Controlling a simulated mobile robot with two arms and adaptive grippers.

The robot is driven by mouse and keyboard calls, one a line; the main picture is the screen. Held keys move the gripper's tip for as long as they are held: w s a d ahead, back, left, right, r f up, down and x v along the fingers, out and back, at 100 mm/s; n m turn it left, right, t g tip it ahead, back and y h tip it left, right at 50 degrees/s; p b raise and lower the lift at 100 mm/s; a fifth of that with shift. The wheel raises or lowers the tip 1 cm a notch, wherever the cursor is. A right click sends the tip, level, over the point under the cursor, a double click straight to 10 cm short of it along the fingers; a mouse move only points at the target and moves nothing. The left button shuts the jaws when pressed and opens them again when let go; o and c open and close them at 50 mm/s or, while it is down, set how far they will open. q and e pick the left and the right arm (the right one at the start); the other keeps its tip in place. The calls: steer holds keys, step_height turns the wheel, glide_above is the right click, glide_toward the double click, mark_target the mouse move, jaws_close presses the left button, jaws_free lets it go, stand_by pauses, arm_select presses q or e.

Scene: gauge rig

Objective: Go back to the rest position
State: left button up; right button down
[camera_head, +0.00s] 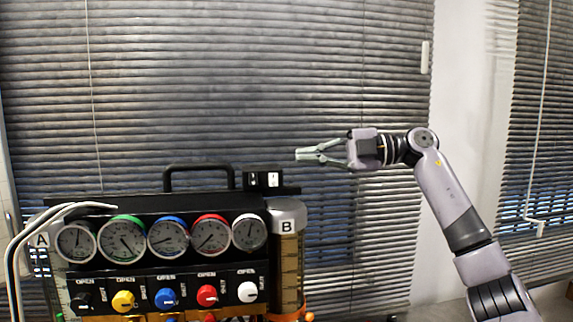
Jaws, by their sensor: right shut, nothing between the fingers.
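My right gripper (306,154) is shut and empty. It points left in the air, above and to the right of the gauge rig, apart from it. My right arm comes up from the lower right corner and bends at the elbow. The gauge rig (150,208) stands at the lower left, with several round gauges in a row and coloured knobs below them. A black handle (199,168) and a small black box with switches (263,180) are on its top. My left gripper is not in view.
A cylinder marked B (287,255) is at the rig's right side, and a label A (41,240) is at its left. Pale hoses (18,255) curve down at the left edge. Window blinds (250,80) and a white wall (470,100) are behind. The air around my right gripper is clear.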

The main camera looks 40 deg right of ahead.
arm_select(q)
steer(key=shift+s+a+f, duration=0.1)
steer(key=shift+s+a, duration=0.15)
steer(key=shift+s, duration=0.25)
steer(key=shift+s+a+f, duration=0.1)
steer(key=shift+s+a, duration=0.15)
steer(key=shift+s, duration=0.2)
arm_select(e)
steer(key=shift+s+r, duration=0.25)
steer(key=shift+s, duration=0.3)
steer(key=shift+a, duration=0.1)
